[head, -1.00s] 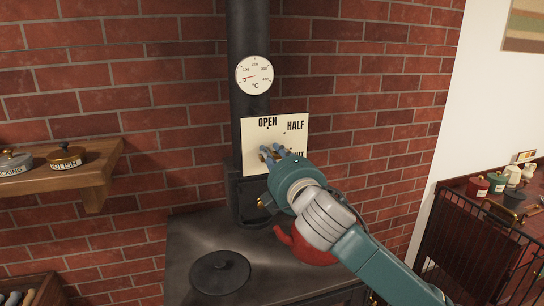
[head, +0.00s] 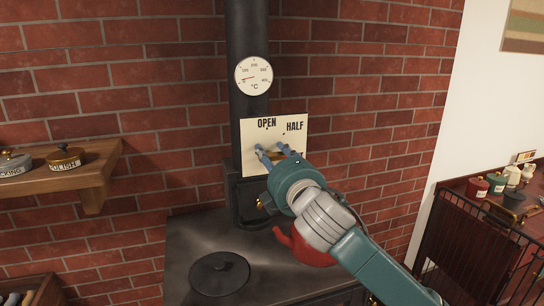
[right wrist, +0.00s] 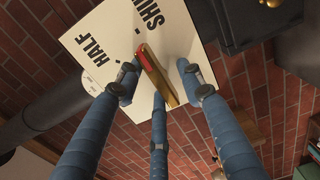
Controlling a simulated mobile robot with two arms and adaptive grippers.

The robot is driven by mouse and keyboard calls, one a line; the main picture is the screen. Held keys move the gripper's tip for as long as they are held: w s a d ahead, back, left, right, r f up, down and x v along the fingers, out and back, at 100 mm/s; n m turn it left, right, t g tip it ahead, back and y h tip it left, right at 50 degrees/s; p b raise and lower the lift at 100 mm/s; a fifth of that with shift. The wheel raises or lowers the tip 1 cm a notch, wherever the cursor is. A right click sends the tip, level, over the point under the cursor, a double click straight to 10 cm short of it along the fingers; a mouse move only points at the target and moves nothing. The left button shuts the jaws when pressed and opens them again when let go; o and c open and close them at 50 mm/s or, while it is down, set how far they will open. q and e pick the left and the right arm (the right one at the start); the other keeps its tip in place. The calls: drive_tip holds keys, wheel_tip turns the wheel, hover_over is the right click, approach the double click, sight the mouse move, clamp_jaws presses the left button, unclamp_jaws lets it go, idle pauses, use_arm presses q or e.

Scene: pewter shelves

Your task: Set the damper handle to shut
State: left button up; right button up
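The cream damper plate (head: 255,132) is on the black stove pipe, marked OPEN, HALF and SHUT; my gripper covers the SHUT mark in the head view. The brass damper handle (right wrist: 158,80) has a red end, which points toward the tick by the SHUT lettering (right wrist: 152,12) in the right wrist view. My right gripper (head: 271,151) is at the plate, its blue fingers spread apart. In the right wrist view the fingers (right wrist: 160,84) stand around the handle, with gaps visible beside it. My left gripper is not in view.
A red kettle (head: 308,246) stands on the black stove top (head: 195,242) under my right arm. A dial thermometer (head: 254,76) is above the plate. A wooden shelf (head: 90,175) with tins is at left, and a dark railing (head: 450,235) at right.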

drive_tip(key=shift+s, duration=0.15)
drive_tip(key=v, duration=1.1)
drive_tip(key=shift+s, duration=0.35)
drive_tip(key=shift+d, duration=0.15)
